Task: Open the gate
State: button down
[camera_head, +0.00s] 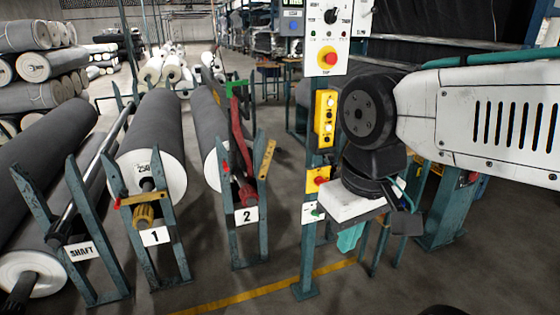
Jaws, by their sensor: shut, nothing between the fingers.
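Two teal roll stands with number plates face me. On stand 1 (165,262), a yellow bar (132,199) lies across the top between the uprights, over the shaft end of a grey roll. On stand 2 (244,247), a yellow bar (267,159) stands up at a tilt by the right upright, and a red lever-like part (240,150) rises beside it. Which part is the gate is not labelled. My gripper (350,238) hangs below my white wrist, right of both stands and apart from them. Its fingers are shut and empty, partly hidden by the wrist.
A teal post with a control panel (330,35), yellow button boxes (325,118) and a foot stands between stand 2 and my arm. A shaft stand (82,252) is at the left. Grey rolls (40,65) are stacked behind. Floor in front of stand 2 is clear.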

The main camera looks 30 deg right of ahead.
aim_at(271, 148)
jog(key=z, duration=0.6)
jog(key=k, duration=0.2)
jog(key=u, duration=1.6)
jog(key=i, duration=1.5)
jog(key=z, duration=0.8)
